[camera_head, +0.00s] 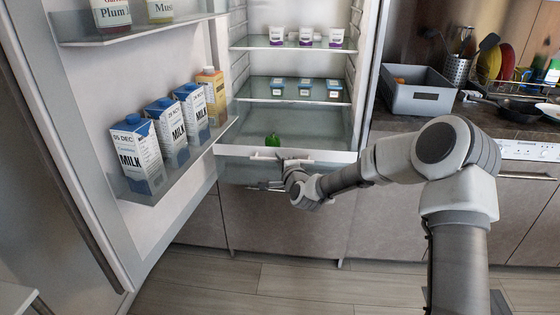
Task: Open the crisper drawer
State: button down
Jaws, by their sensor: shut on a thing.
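The crisper drawer (236,172) sits at the bottom of the open fridge. It has a clear front and a white top edge with a handle (262,156) at its middle. My gripper (283,163) is at this handle, reaching in from the right, and is shut on it. The fingertips are small and partly hidden by my wrist. A green pepper (272,140) shows just behind the white edge. I cannot tell how far out the drawer is.
The fridge door (90,170) stands open at the left, with several cartons (138,155) on its shelf. Small tubs stand on the fridge shelves (258,90). A grey crate (416,98) and dishes sit on the counter at the right. The floor (250,285) in front is clear.

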jog(key=c, duration=1.2)
grip_release()
jog(key=shift+s, duration=0.1)
jog(key=p+v, duration=0.3)
jog(key=v, duration=1.4)
jog(key=shift+s+d+r, duration=0.1)
jog(key=shift+r, duration=0.1)
